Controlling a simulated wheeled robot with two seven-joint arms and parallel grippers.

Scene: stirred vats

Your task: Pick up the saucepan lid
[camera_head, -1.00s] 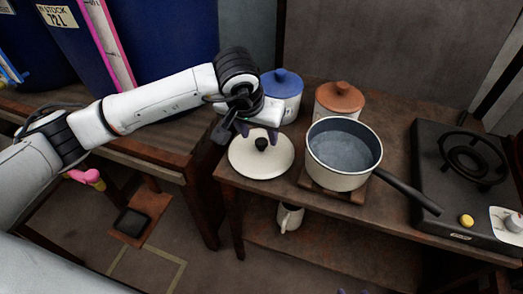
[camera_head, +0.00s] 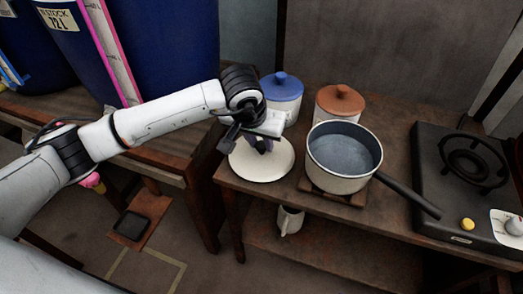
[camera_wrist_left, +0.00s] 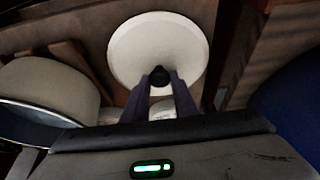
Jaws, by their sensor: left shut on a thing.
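The saucepan lid (camera_head: 262,168) is a cream disc with a black knob, lying on the wooden table left of the saucepan. It also shows in the left wrist view (camera_wrist_left: 128,50), with its knob (camera_wrist_left: 159,76) between the fingertips. My left gripper (camera_head: 263,145) is over the lid's middle, shut on the knob; it also shows in the left wrist view (camera_wrist_left: 160,84). The lid looks flat, and I cannot tell any gap under it. My right gripper is not in view.
A blue-lidded jar (camera_head: 282,98) and a brown-lidded jar (camera_head: 338,103) stand behind the lid and saucepan. A black burner (camera_head: 462,215) is at the right. Big blue vats (camera_head: 150,45) stand at the left.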

